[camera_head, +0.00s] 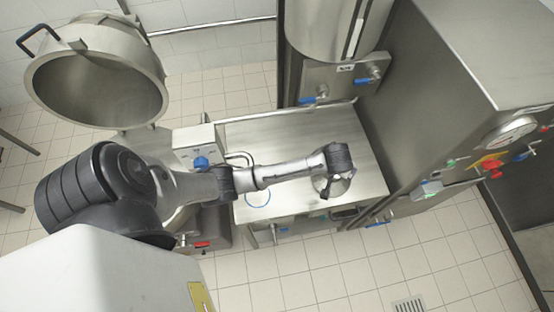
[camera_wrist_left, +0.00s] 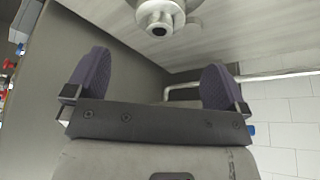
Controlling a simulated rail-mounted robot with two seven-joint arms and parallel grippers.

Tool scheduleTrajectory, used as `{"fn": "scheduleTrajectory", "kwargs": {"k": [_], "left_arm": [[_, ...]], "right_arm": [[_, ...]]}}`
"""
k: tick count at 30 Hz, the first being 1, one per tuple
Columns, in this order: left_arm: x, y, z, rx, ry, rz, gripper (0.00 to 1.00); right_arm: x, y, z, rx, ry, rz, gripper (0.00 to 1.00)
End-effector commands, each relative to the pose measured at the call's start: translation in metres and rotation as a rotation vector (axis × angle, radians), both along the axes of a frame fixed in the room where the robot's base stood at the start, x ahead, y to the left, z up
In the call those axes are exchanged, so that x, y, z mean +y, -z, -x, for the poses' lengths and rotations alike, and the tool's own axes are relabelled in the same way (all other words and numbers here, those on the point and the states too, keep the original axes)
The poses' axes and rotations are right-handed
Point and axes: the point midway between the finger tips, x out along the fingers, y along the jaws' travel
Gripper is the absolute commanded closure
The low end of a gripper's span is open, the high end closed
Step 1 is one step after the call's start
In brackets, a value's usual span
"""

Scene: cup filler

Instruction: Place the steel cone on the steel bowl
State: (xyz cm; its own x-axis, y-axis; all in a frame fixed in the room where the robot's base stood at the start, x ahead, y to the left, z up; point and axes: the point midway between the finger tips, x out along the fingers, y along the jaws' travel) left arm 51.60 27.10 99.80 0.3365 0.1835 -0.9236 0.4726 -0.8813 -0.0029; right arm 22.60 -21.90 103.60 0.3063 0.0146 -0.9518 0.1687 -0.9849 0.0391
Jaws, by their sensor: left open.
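In the head view my left arm reaches across a steel table, and its dark wrist end hangs over the table's right part. My left gripper shows in the left wrist view (camera_wrist_left: 160,85), its two purple-padded fingers wide apart with nothing between them. A round steel piece with a dark central hole (camera_wrist_left: 160,18) shows above and beyond the fingers, cut by the top edge; I cannot tell whether it is the steel cone. In the head view a shiny metal shape (camera_head: 320,184) is partly hidden under the wrist; I cannot tell whether it is the steel bowl. My right gripper is not in view.
The steel table (camera_head: 300,143) has bare room behind my arm. A large open steel vessel (camera_head: 95,88) stands at upper left. A steel cabinet with a gauge (camera_head: 507,132) borders the right. A steel cylinder (camera_head: 330,25) stands behind.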

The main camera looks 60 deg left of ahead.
Motion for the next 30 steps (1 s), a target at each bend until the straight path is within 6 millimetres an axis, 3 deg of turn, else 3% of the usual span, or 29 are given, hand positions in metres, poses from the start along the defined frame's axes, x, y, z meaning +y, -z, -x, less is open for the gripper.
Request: {"fn": "scheduleTrajectory", "kwargs": {"k": [5,11,15,18,24,30], "left_arm": [[-0.017,0.011,0.040,0.026,0.097,0.011,0.00],[-0.046,0.014,0.141,0.063,0.336,0.024,0.00],[-0.054,0.001,0.205,0.076,0.473,0.020,0.00],[-0.055,-0.012,0.240,0.082,0.547,0.010,0.00],[-0.054,-0.032,0.281,0.087,0.634,-0.011,0.00],[-0.053,-0.038,0.291,0.088,0.658,-0.018,0.00]], "right_arm": [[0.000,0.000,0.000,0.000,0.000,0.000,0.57],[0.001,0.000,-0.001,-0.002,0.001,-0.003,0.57],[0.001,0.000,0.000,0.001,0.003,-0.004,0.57],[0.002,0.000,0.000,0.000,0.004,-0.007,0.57],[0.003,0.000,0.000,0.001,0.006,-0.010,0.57],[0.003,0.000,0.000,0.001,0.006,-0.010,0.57]]}}
